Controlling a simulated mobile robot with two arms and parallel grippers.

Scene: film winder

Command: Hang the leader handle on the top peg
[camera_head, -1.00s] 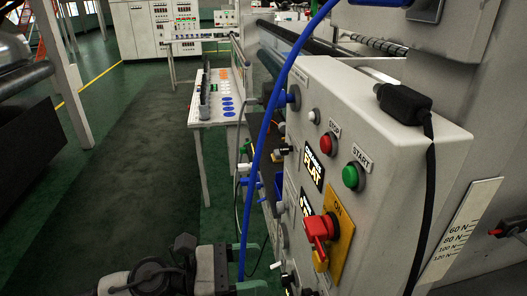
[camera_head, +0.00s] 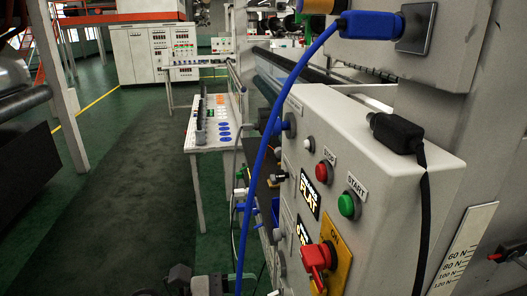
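A black grip-like handle (camera_head: 397,133) with a black cord lies on top of the grey control box; I cannot tell for sure that it is the leader handle. Its cord hangs down the box's right side. A blue handle (camera_head: 371,24) on a blue cable sits against a metal plate at the top. My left gripper (camera_head: 248,284) shows at the bottom edge, mostly cut off, well below the black handle. My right gripper is out of view.
The grey control box (camera_head: 410,185) carries a red stop button (camera_head: 324,172), a green start button (camera_head: 348,205) and a red switch (camera_head: 318,257). A white table (camera_head: 198,143) stands behind it. The green floor (camera_head: 110,200) at left is clear.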

